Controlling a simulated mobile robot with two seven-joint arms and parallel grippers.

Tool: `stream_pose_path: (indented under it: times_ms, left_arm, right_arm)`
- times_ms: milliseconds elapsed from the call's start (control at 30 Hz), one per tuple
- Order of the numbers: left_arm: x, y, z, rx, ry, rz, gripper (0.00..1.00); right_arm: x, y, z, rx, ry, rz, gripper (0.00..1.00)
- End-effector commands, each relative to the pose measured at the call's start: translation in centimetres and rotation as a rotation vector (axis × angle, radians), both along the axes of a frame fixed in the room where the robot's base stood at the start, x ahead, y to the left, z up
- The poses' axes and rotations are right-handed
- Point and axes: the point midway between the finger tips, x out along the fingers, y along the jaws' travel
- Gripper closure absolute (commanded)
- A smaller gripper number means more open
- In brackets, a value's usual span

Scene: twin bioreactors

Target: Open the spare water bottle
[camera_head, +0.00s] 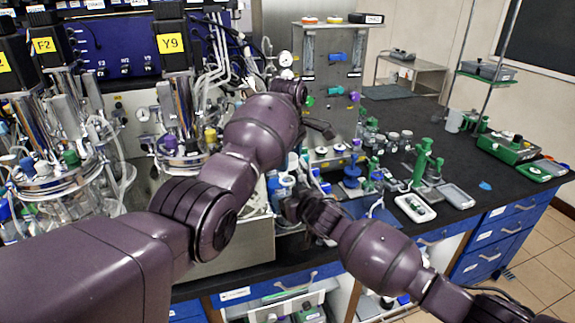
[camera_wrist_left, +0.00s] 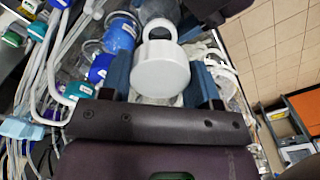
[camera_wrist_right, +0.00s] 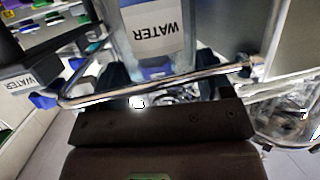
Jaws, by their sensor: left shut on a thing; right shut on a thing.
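A clear bottle (camera_wrist_right: 160,42) with a "WATER" label stands between the fingers of my right gripper (camera_wrist_right: 160,80) in the right wrist view. That gripper is shut on it, and a metal rail crosses in front. A round white cap (camera_wrist_left: 160,72) fills the space between the fingers of my left gripper (camera_wrist_left: 160,84) in the left wrist view, and that gripper is shut on it. A white ring shows just behind the cap; I cannot tell whether the cap still sits on the bottle. In the head view my left arm hides part of this spot.
Another bottle labelled "WATER" (camera_wrist_right: 28,84) stands to the left in the right wrist view. Blue-capped bottles (camera_wrist_left: 120,35) and tubing crowd the left wrist view's left side. Glass bioreactors (camera_head: 65,190) stand left.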

Motion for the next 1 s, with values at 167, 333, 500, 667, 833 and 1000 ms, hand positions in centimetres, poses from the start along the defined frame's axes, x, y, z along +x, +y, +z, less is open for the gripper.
stream_pose_path:
  times_ms: [167, 333, 500, 667, 833, 1000]
  left_arm:
    - [0.0, 0.0, 0.0, 0.001, 0.001, 0.000, 0.72]
    - [0.0, 0.0, 0.0, 0.001, 0.001, 0.000, 0.72]
    - [0.0, 0.0, -0.1, 0.001, 0.001, 0.000, 0.72]
    - [0.0, 0.0, -0.1, 0.001, 0.001, 0.000, 0.72]
    - [0.0, 0.0, -0.2, 0.000, 0.000, 0.000, 0.72]
    - [0.0, 0.0, -0.4, -0.001, -0.001, 0.000, 0.72]
  right_arm:
    - [0.0, 0.0, 0.1, 0.001, -0.002, 0.000, 0.94]
    - [0.0, 0.0, 0.1, 0.000, -0.001, 0.000, 0.02]
    - [0.0, 0.1, 0.0, 0.001, -0.001, 0.002, 0.00]
    - [-0.2, 0.1, 0.0, 0.001, 0.000, 0.003, 0.00]
    - [-1.1, -0.5, 0.3, 0.002, 0.000, 0.003, 0.00]
    - [-2.9, -1.6, 0.9, 0.002, 0.000, 0.002, 0.00]
